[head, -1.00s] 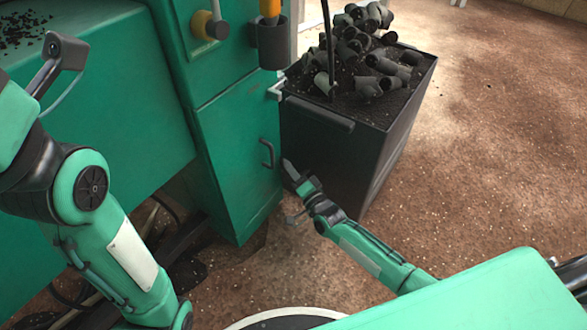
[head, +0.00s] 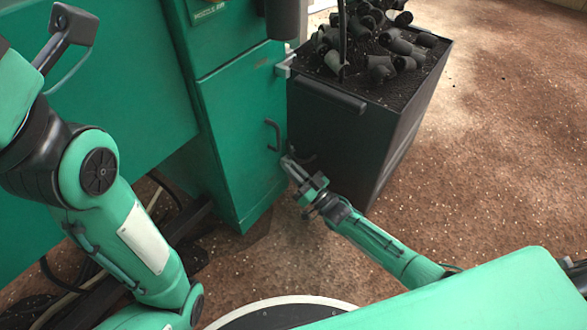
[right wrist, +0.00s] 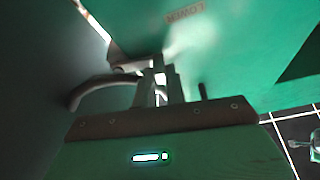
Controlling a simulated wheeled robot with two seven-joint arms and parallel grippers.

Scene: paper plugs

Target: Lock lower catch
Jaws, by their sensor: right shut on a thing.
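The green cabinet door (head: 240,130) stands left of the dark bin, with a dark pull handle (head: 272,135) on it. My right gripper (head: 289,162) is at the door's lower right edge, beside the bin. A curved dark bar (right wrist: 92,88) runs left of the fingers. The fingers partly hide the catch, and I cannot tell its locked state. A pale upper catch (head: 287,63) shows higher on the door edge.
The dark bin (head: 340,130), heaped with dark pipe pieces (head: 385,50), stands close against the cabinet's right side. Cables (head: 60,275) lie on the floor at lower left. The speckled brown floor (head: 490,160) is open on the right.

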